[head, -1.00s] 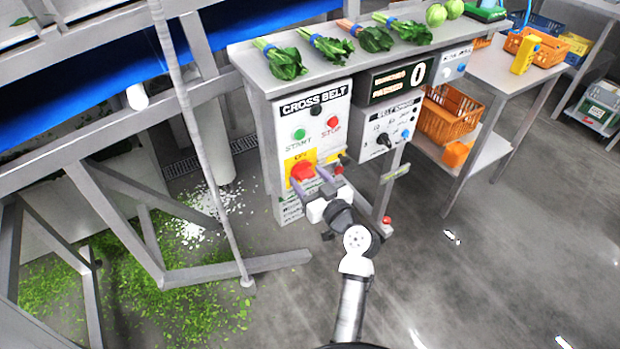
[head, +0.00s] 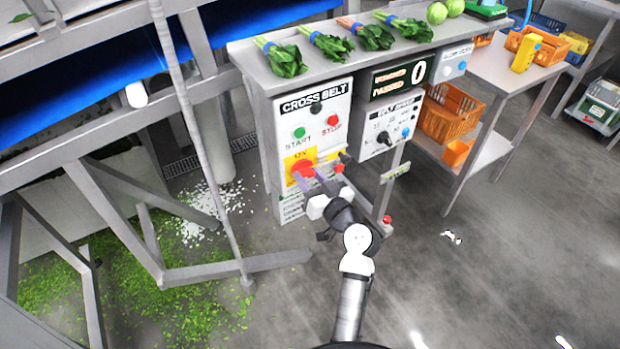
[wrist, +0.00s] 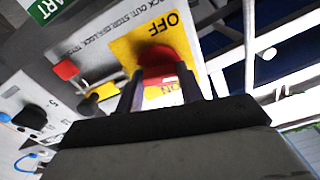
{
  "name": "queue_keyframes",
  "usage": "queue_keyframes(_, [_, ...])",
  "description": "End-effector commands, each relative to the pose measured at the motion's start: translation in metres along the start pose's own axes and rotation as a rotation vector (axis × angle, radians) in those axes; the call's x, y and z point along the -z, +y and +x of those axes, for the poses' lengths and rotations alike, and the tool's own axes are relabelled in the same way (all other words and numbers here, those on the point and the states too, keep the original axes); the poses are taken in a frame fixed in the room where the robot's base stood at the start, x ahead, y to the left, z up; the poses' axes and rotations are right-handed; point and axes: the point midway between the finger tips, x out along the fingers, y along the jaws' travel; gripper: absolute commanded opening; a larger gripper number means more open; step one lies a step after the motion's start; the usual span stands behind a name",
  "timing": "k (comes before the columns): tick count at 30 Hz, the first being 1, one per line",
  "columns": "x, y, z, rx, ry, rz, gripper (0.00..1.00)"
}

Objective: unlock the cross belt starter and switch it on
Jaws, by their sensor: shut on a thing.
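The cross belt starter (head: 309,119) is a pale grey panel with a green START button (head: 299,133), a red STOP button (head: 333,121) and a yellow plate with a red rotary switch (head: 301,168). In the wrist view the red switch (wrist: 158,57) sits on the yellow plate (wrist: 125,46), marked OFF and ON. My gripper (head: 311,178) is at the switch, its two fingers shut on the red knob, one on each side. The fingers and palm hide part of the knob, so its exact setting is unclear. Small red (wrist: 67,69) and yellow-black (wrist: 100,95) parts are beside the plate.
A belt speed panel (head: 385,125) with a black knob stands close to the right. Leafy bunches (head: 288,60) lie on the shelf (head: 262,72) above. A sloping grey frame post (head: 200,140) stands left. The floor at right is mostly clear.

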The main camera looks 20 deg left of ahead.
Motion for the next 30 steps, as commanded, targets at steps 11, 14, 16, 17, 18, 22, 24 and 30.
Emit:
queue_keyframes(11, [0.0003,0.0004,-0.0006,-0.001,-0.001,0.354,0.14])
queue_keyframes(14, [0.0007,0.0004,-0.0006,-0.002,-0.001,0.449,0.14])
queue_keyframes(16, [0.0011,0.0003,-0.0006,-0.001,-0.001,0.515,0.14])
queue_keyframes(17, [0.0012,0.0003,-0.0006,-0.001,-0.001,0.544,0.14])
queue_keyframes(18, [0.0015,0.0002,-0.0006,-0.001,-0.001,0.582,0.14])
queue_keyframes(22, [0.0020,0.0001,-0.0005,-0.001,0.000,0.706,0.14])
queue_keyframes(24, [0.0020,0.0001,-0.0004,-0.001,-0.001,0.773,0.14])
queue_keyframes(30, [0.0023,-0.0002,-0.0005,-0.001,-0.001,0.962,0.14])
